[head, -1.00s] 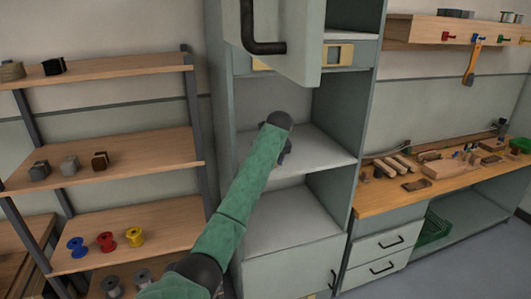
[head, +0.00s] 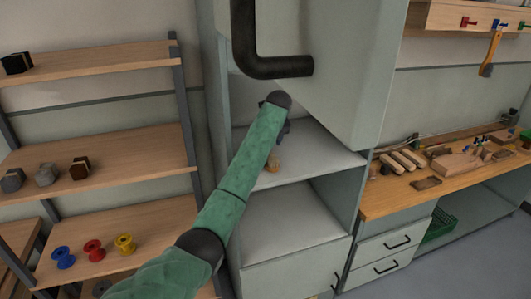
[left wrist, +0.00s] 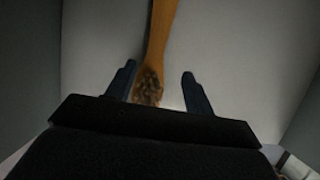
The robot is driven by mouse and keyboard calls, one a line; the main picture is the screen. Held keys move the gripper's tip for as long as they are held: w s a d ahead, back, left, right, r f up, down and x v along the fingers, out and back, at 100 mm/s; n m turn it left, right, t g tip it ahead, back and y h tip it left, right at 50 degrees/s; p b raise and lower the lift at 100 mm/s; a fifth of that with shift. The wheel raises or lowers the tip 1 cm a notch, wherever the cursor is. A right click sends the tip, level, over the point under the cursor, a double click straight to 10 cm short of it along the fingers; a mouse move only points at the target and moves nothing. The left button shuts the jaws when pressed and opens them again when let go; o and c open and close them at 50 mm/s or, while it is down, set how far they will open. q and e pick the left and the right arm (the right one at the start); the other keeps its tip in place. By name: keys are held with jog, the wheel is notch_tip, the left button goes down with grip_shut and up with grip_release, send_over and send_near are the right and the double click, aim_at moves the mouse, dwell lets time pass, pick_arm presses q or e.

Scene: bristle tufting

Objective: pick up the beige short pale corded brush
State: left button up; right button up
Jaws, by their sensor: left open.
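A brush (left wrist: 160,35) with an orange-brown handle and a mottled brown, tufted end shows in the left wrist view. It lies on a pale shelf, and its tufted end is between my open left fingers (left wrist: 158,72), with a gap on each side. In the head view my left gripper (head: 284,132) reaches into the cabinet, mostly hidden behind its own wrist. A small orange piece (head: 272,165), apparently part of the brush, shows on the shelf just below it. Any cord is too unclear to tell. My right gripper is not in view.
The cabinet shelf (head: 325,158) has walls close on both sides. An open cabinet door (head: 350,70) with a black handle hangs above and right of my left arm. A rack with blocks and spools (head: 93,250) stands left; a cluttered workbench (head: 385,205) stands right.

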pick_arm(q)
jog(key=shift+f, duration=0.1)
jog(key=shift+w+a+f, duration=0.1)
jog(key=shift+f, duration=0.15)
jog(key=p+x, duration=0.3)
jog(key=shift+a+f+p, duration=0.1)
jog(key=shift+a+p, duration=0.2)
jog(key=shift+w+f+p, duration=0.15)
jog(key=shift+f+p, duration=0.2)
jog(key=shift+f, duration=0.35)
jog(key=shift+w+a+f, duration=0.1)
jog(key=shift+w+f, duration=0.15)
jog(key=shift+f, duration=0.2)
jog(key=shift+c, duration=0.2)
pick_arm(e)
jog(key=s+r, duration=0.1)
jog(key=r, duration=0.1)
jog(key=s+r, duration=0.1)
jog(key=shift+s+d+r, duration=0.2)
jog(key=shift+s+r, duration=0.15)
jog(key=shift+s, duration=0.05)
pick_arm(q)
jog(key=c, duration=1)
